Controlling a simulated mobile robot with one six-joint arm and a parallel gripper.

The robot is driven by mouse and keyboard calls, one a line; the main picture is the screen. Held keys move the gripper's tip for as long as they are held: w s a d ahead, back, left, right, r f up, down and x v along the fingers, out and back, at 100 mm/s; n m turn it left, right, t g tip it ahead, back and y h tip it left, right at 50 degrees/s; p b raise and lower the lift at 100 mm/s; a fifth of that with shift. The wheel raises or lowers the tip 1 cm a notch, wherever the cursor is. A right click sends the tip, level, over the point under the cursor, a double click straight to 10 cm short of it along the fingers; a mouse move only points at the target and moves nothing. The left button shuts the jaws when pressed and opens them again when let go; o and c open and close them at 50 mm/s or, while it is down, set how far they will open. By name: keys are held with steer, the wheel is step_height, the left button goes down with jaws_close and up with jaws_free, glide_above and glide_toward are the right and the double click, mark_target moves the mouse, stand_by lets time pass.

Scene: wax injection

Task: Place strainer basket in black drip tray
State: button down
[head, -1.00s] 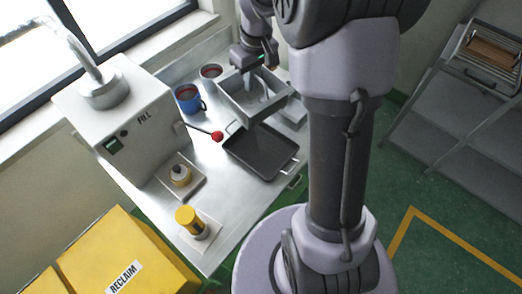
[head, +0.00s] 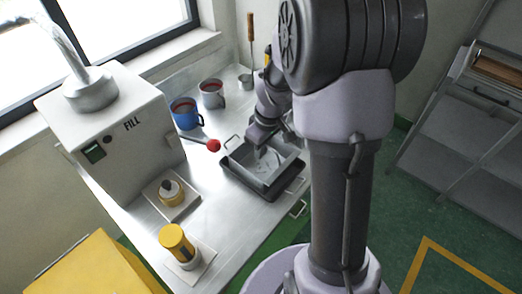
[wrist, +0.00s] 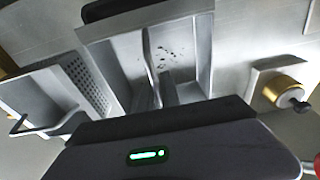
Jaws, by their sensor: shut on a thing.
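The grey, open-topped strainer basket (head: 283,164) is over the black drip tray (head: 240,181), within its outline in the head view. I cannot tell whether its bottom touches the tray floor. My gripper (head: 262,154) is shut on the basket and reaches down into it from above. In the wrist view, the basket (wrist: 190,55) shows its inside wall and floor with small dark specks, and my gripper's body covers the lower part. The exact grip point is partly hidden. Wire handles stand out at the tray's ends.
A FILL machine (head: 125,125) stands left, its red-knobbed lever (head: 213,145) close to the tray. A blue mug (head: 186,114) and a grey mug (head: 211,94) stand behind. A yellow-topped cylinder (head: 176,243) and a small yellow-ringed piece (head: 171,191) stand in front. The metal counter (head: 220,215) is bare nearby.

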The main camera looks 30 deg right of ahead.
steer(key=shift+f, duration=0.2)
steer(key=c, duration=1.6)
jaws_free()
steer(key=shift+o, duration=0.2)
steer(key=shift+r, duration=0.1)
